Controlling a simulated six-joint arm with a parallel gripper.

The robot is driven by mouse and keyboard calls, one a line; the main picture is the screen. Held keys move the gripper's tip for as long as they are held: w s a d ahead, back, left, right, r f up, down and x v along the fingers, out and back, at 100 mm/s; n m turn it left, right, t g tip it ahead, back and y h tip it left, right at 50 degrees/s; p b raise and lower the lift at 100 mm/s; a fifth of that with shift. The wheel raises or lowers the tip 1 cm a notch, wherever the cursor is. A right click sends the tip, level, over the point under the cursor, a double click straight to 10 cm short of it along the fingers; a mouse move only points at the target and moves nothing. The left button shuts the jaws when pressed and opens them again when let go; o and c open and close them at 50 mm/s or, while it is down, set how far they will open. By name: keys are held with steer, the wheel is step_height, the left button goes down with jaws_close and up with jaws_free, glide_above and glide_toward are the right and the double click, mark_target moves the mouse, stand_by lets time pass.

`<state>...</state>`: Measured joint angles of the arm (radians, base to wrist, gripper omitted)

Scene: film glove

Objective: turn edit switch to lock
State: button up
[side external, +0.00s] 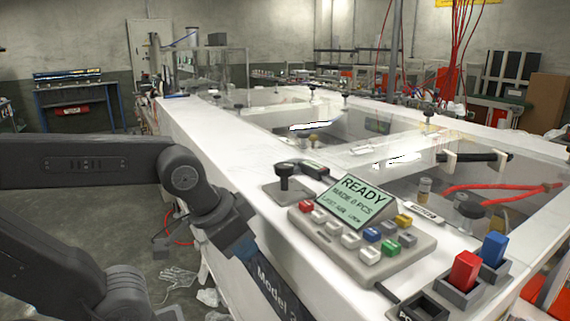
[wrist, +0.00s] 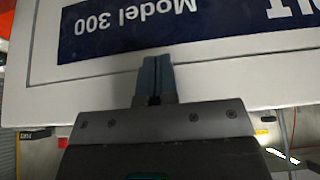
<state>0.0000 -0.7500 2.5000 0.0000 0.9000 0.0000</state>
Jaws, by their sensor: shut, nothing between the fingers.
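My gripper (side external: 240,246) is shut and empty, beside the machine's front wall and below its white top edge. In the wrist view its two blue-grey fingers (wrist: 155,72) are together in front of the dark blue "Model 300" label (wrist: 135,28). A control box (side external: 362,240) on the white top has a screen reading "READY" and several coloured buttons. A black upright knob (side external: 284,182) stands on the top, left of the screen. I cannot read any edit or lock marking, so I cannot tell which control is the edit switch.
A red switch (side external: 464,271) and a blue switch (side external: 493,249) stand in dark housings at the lower right. A dark box (side external: 424,307) lies at the front edge. The white top (side external: 225,145) is clear left of the knob. A glove (side external: 178,277) lies on the floor.

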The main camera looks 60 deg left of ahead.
steer(key=shift+o, duration=0.7)
steer(key=shift+r, duration=0.15)
steer(key=o, duration=1)
step_height(320, 180, up, 28)
steer(key=m+g+h, duration=0.2)
steer(key=m+h, duration=0.1)
steer(key=m, duration=0.6)
glide_above(284, 164)
steer(key=s+a, duration=0.4)
step_height(284, 164, down, 5)
steer(key=x, duration=1.3)
steer(key=shift+s+d+f, duration=0.2)
steer(key=shift+d+f, duration=0.1)
steer(key=shift+d, duration=0.05)
steer(key=shift+c, duration=0.2)
steer(key=c, duration=0.9)
